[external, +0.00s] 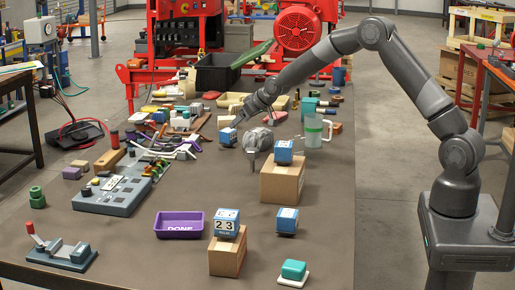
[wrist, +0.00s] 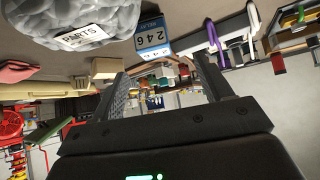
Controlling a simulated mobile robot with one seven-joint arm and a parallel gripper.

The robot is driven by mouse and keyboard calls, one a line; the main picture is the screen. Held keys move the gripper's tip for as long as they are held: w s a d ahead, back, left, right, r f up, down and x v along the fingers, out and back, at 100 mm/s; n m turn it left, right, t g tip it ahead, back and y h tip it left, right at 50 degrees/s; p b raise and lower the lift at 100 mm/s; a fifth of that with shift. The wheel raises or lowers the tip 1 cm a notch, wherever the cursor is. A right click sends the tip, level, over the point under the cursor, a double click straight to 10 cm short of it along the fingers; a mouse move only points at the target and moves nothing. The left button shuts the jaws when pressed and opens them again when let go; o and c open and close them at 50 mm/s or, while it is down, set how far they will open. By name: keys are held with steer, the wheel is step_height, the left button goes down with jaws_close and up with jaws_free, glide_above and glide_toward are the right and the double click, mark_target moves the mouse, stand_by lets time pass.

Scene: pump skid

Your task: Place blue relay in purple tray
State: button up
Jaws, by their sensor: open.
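A blue-and-white relay (external: 228,137) sits on the table just beyond the fingertips of my gripper (external: 238,122). In the wrist view this relay (wrist: 152,36) shows the digits 246, upside down, ahead of the gap between the open, empty fingers (wrist: 162,72). More blue relays are here: one on a tall cardboard box (external: 283,151), one on a smaller box (external: 227,222) with digits 23, and one on the table (external: 287,221). The purple tray (external: 179,231), marked DONE, lies at the front left and looks empty.
A grey lumpy sack (external: 258,139), labelled PARTS in the wrist view (wrist: 78,20), stands close beside the relay. The tall box (external: 282,183) is in front of it. Tools and parts clutter the left and back. A teal-topped block (external: 293,271) lies at the front.

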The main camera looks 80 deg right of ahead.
mark_target(229, 130)
steer(key=shift+w+d+f, duration=0.15)
steer(key=shift+d+f, duration=0.15)
steer(key=shift+f, duration=0.05)
steer(key=x, duration=0.5)
steer(key=shift+w+d+f, duration=0.15)
steer(key=shift+f, duration=0.1)
steer(key=shift+d+x, duration=0.15)
steer(key=shift+x, duration=1.1)
steer(key=shift+d+x, duration=0.1)
steer(key=shift+x, duration=1.15)
steer(key=shift+r, duration=0.15)
steer(key=shift+c, duration=0.5)
steer(key=c, duration=1.1)
steer(key=shift+r, duration=0.1)
